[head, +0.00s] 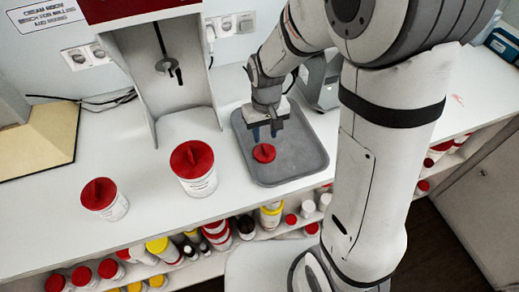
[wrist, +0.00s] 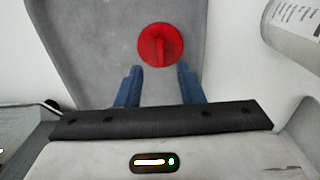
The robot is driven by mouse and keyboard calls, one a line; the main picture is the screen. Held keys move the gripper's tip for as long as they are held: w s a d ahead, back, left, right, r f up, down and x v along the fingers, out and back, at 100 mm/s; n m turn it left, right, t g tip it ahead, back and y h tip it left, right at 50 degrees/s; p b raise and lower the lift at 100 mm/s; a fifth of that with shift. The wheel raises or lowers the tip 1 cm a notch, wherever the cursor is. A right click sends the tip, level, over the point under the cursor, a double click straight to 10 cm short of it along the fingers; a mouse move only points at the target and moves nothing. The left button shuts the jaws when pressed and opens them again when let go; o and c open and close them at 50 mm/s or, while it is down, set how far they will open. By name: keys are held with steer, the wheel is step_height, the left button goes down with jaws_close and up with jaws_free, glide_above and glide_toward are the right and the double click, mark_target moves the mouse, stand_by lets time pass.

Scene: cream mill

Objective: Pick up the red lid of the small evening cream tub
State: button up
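A round red lid (head: 264,153) with a raised ridge lies flat in the grey tray (head: 300,172). In the wrist view, the lid (wrist: 160,44) is just beyond my fingertips, roughly centred between them. My gripper (head: 265,134) is open and empty above the tray, its blue fingers (wrist: 157,70) apart and pointing down. A smaller white tub (head: 104,200) and a larger white tub (head: 196,172), both with red ridged lids on, stand on the bench left of the tray. Their labels are too small to read, so I cannot tell which is evening cream.
A mixing stand (head: 165,70) rises behind the larger tub. The larger tub's labelled side seems to show at the wrist view's upper right (wrist: 296,22). Shelves below the bench hold several lidded tubs (head: 160,250).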

mark_target(265, 149)
steer(key=f, duration=0.1)
steer(key=f+p, duration=0.1)
steer(key=f, duration=0.2)
steer(key=shift+s+f, duration=0.25)
steer(key=shift+s, duration=0.15)
steer(key=shift+f, duration=0.65)
steer(key=shift+c, duration=0.3)
jaws_close()
